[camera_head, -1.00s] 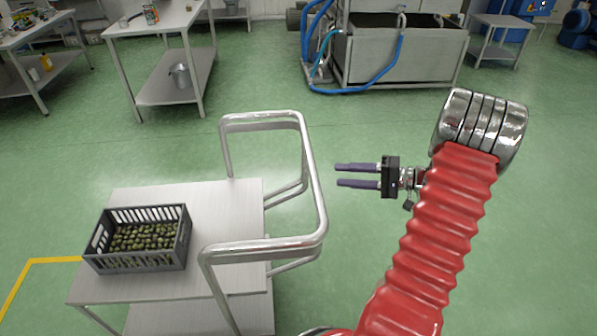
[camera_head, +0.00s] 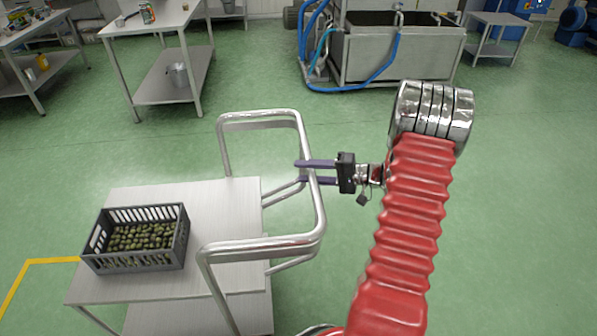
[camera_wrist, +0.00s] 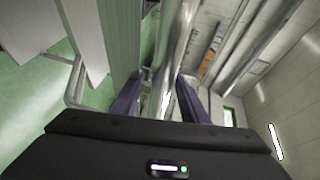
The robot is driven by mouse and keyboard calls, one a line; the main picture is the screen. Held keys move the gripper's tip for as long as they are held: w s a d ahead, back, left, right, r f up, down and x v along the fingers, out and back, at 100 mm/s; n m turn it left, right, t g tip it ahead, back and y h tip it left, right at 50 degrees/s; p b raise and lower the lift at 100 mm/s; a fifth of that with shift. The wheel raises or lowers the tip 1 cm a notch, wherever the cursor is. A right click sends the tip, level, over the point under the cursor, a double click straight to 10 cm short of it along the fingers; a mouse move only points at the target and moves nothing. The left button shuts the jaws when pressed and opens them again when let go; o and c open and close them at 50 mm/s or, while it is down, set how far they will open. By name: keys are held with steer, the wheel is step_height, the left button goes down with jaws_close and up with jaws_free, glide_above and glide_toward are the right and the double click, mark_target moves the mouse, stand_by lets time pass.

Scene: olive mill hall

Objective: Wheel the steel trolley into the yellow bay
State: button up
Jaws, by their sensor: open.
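The steel trolley (camera_head: 221,208) stands at the lower left in the head view, with its tubular push handle (camera_head: 316,197) on the right side. A dark grey crate (camera_head: 150,262) of green olives sits on its top deck. My gripper (camera_head: 318,172) is open at the handle, with its purple fingers reaching across the handle's outer bar, one above and one lower. In the wrist view the steel bar (camera_wrist: 178,50) runs between the two fingers (camera_wrist: 158,105). Part of a yellow floor line (camera_head: 45,261) shows left of the trolley; the rest of the bay is out of view.
A steel table (camera_head: 160,25) with a bucket on its lower shelf stands behind the trolley. A steel tank (camera_head: 395,50) with blue hoses (camera_head: 375,80) stands at the back. A small table (camera_head: 495,22) is at the back right. The green floor between is clear.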

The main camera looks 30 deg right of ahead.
steer(key=shift+x, duration=1.3)
steer(key=shift+c, duration=0.2)
jaws_close()
